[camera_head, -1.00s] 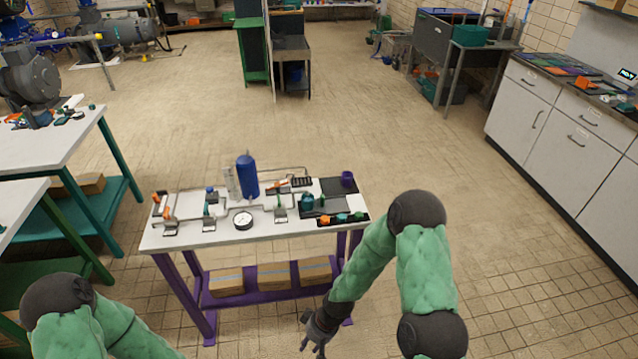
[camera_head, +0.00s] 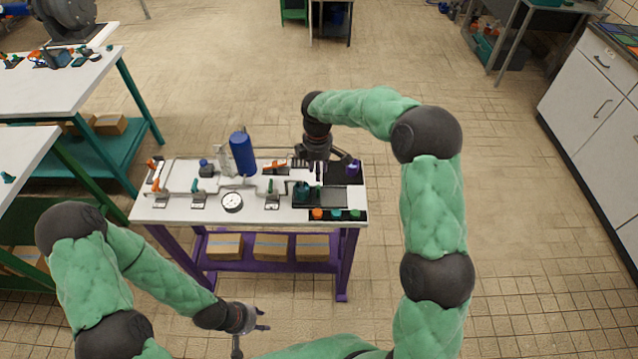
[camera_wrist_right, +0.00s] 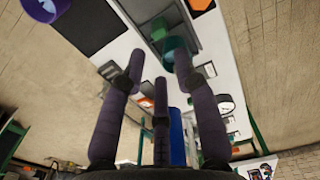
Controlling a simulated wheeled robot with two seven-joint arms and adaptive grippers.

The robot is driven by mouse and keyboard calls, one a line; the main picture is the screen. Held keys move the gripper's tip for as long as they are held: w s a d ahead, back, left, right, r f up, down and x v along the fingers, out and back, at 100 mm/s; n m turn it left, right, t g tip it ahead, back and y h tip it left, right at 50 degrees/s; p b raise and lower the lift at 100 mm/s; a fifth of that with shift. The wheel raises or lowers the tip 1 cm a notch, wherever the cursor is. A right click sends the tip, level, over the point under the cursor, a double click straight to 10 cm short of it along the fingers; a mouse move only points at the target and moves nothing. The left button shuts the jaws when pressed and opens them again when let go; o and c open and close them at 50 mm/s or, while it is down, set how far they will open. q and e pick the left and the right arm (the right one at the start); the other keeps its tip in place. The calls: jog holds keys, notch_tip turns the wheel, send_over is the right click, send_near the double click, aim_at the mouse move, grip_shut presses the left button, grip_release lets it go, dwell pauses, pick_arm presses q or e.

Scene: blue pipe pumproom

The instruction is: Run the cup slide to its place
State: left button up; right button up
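A teal cup-like piece (camera_head: 301,190) sits at the left end of a dark slide plate (camera_head: 332,197) on the right of the white-topped bench. In the right wrist view the teal piece (camera_wrist_right: 175,52) shows just beyond one fingertip; I cannot tell whether they touch. My right gripper (camera_head: 318,172) points down above the slide area, its fingers spread and empty; they also show in the wrist view (camera_wrist_right: 157,75). A purple cup (camera_head: 353,167) stands on a black pad at the back right corner. My left gripper (camera_head: 250,328) is open and empty, low in front of the bench.
A tall blue cylinder (camera_head: 243,153), grey pipework and a round gauge (camera_head: 232,201) stand left of the slide. A black strip with coloured knobs (camera_head: 337,214) lies along the front right edge. Boxes (camera_head: 272,247) sit on the purple lower shelf. The floor right of the bench is clear.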

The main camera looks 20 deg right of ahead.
aim_at(318, 187)
notch_tip(318, 187, down, 9)
jog(key=shift+f+b, duration=0.1)
jog(key=shift+b, duration=0.9)
grip_shut()
